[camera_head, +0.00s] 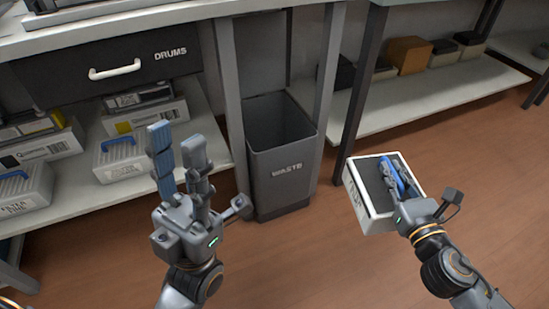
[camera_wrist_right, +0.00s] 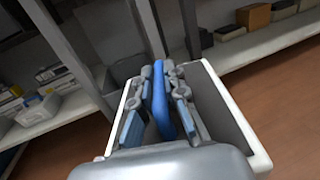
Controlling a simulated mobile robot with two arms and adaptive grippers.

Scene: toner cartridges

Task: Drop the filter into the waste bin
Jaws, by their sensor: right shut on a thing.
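The filter (camera_head: 360,206) is a white-rimmed box with a dark top and a blue handle. It also shows in the right wrist view (camera_wrist_right: 232,112). My right gripper (camera_head: 394,178) is shut on its blue handle (camera_wrist_right: 160,98) and holds it above the floor, to the right of the bin. The grey waste bin (camera_head: 287,172), marked WASTE, stands upright on the floor below the bench; its open top faces up. My left gripper (camera_head: 177,150) is empty, its fingers pointing up and a little apart, left of the bin.
A drawer marked DRUMS (camera_head: 120,72) is closed at the upper left. Shelves below it hold white boxes with blue handles (camera_head: 122,157). Grey bench posts (camera_head: 328,90) flank the bin. A low shelf (camera_head: 425,92) at the right carries several boxes.

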